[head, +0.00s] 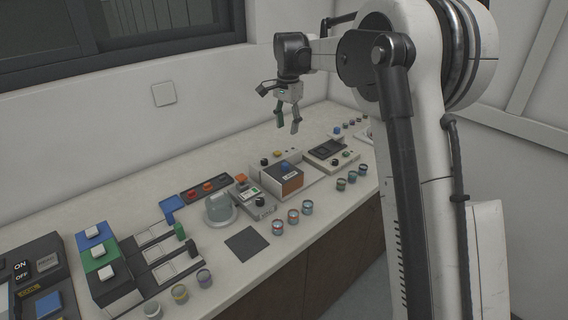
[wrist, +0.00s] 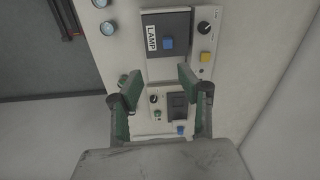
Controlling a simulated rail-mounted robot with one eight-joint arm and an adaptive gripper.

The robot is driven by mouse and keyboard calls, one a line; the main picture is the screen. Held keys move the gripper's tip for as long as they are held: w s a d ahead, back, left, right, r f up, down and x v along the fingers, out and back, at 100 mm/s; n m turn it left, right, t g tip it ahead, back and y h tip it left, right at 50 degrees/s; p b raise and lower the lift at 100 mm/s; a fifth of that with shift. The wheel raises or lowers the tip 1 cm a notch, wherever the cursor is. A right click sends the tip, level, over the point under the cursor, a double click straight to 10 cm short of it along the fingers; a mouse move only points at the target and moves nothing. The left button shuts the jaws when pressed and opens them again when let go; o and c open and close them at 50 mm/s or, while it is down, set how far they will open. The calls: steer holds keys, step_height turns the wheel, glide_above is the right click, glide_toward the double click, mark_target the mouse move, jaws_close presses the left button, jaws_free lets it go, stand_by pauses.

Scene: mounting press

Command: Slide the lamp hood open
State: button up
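The lamp hood (head: 291,186) is a small box with a dark top, an orange-brown front and a white label, near the middle of the counter. A blue knob (head: 285,166) stands on its top. In the wrist view the hood (wrist: 178,25) is a dark panel with a white LAMP label (wrist: 151,38) and the blue knob (wrist: 168,43). My gripper (head: 288,126) hangs above the counter, fingers down and apart, clear of the hood. In the wrist view my gripper (wrist: 158,81) is open and empty, with the hood just beyond its fingertips. The hood's underside is hidden.
A panel with a black knob and a yellow button (head: 277,153) adjoins the hood. A grey device with a dark screen (head: 326,149) stands to the right.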

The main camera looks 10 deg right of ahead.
mark_target(286, 163)
steer(key=shift+m+g, duration=0.3)
steer(key=shift+m, duration=0.3)
steer(key=w+f, duration=0.1)
steer(key=f, duration=0.4)
steer(key=w+f, duration=0.1)
steer(key=f, duration=0.5)
steer(key=w+f, duration=0.1)
steer(key=f, duration=0.5)
steer(key=shift+f+p, duration=0.1)
steer(key=shift+p, duration=0.2)
jaws_close()
steer(key=shift+d, duration=0.1)
